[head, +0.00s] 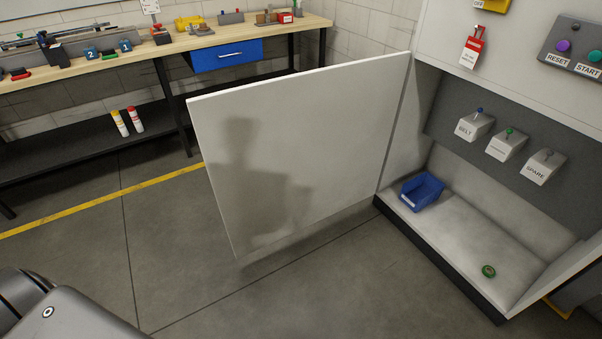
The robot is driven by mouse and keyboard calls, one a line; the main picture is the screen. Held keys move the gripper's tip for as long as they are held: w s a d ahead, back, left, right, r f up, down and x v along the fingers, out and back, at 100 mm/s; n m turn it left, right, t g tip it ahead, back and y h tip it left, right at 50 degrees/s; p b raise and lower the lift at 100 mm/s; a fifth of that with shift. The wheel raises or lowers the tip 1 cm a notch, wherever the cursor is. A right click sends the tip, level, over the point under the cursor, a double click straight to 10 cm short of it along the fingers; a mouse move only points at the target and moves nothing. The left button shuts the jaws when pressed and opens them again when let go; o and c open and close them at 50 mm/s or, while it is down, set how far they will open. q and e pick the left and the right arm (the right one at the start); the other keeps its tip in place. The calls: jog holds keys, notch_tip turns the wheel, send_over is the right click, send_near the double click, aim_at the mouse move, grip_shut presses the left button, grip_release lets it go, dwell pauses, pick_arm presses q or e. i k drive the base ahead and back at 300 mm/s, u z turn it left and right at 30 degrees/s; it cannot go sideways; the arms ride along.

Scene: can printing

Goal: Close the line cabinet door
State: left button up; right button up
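The line cabinet (445,222) stands at the right, with its white door (300,160) swung wide open to the left. The door is hinged on the cabinet's left side, and its free edge is at the left, near the middle of the view. Inside are switches labelled BELT (474,127) and SPARE (543,168), with another between them. A blue bin (422,191) and a small green round item (488,271) sit on the cabinet floor. Neither of my grippers shows; part of my own body is at the lower left.
A workbench (130,66) with tools and a blue drawer (227,55) stands along the back wall. A red tag (471,50) and a RESET/START panel (575,47) are above the opening. The floor before the door looks clear.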

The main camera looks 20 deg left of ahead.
aim_at(281, 156)
jog(key=u, duration=2.3)
jog(key=i, duration=3.95)
jog(key=z, duration=4)
jog(key=i, duration=0.5)
jog(key=z, duration=0.05)
